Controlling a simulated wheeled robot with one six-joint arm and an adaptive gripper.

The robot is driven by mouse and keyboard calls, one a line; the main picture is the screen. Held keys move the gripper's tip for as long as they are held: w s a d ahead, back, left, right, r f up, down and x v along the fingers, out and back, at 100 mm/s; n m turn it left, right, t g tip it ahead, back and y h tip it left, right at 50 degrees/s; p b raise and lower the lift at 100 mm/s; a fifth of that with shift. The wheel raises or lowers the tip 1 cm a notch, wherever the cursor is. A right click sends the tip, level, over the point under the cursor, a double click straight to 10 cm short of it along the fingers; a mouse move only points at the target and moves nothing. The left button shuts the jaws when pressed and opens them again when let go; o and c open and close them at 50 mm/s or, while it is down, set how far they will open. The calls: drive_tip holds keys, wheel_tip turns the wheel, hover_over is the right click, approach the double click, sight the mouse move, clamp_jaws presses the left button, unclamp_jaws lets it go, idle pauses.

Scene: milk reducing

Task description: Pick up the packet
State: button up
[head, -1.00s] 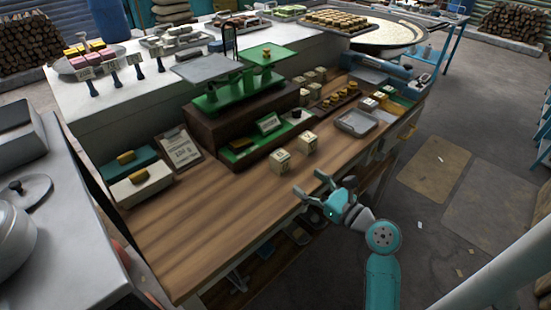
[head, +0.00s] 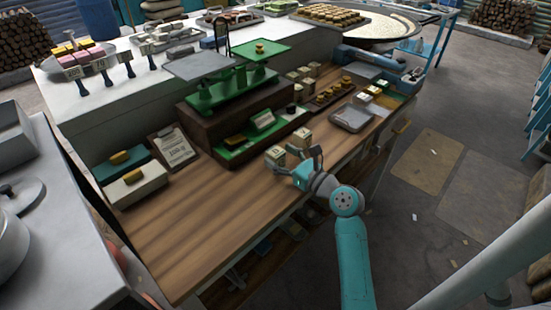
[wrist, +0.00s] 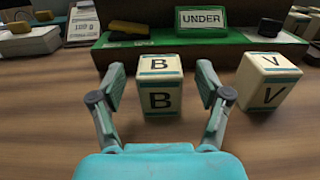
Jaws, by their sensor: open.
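A cream packet with teal bands marked B (wrist: 160,88) stands upright on the wooden bench, straight ahead in the wrist view. In the head view this packet (head: 275,155) is partly covered by my gripper. A second cream packet, marked V (wrist: 268,80), stands to its right and also shows in the head view (head: 302,137). My gripper (wrist: 160,95) is open, with one finger on each side of the B packet's near end. I cannot tell whether the fingers touch it. In the head view my gripper (head: 294,160) is low over the bench's front edge.
A green tray with an UNDER sign (wrist: 202,18) is just behind the packets. The green balance scale (head: 232,90) stands on a dark box behind. A grey tray (head: 351,117) is to the right. The bench's left part (head: 190,225) is clear.

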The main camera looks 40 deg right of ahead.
drive_tip(key=shift+w, duration=0.85)
drive_tip(key=c, duration=1.3)
drive_tip(key=shift+o, duration=0.2)
drive_tip(key=shift+r, duration=0.1)
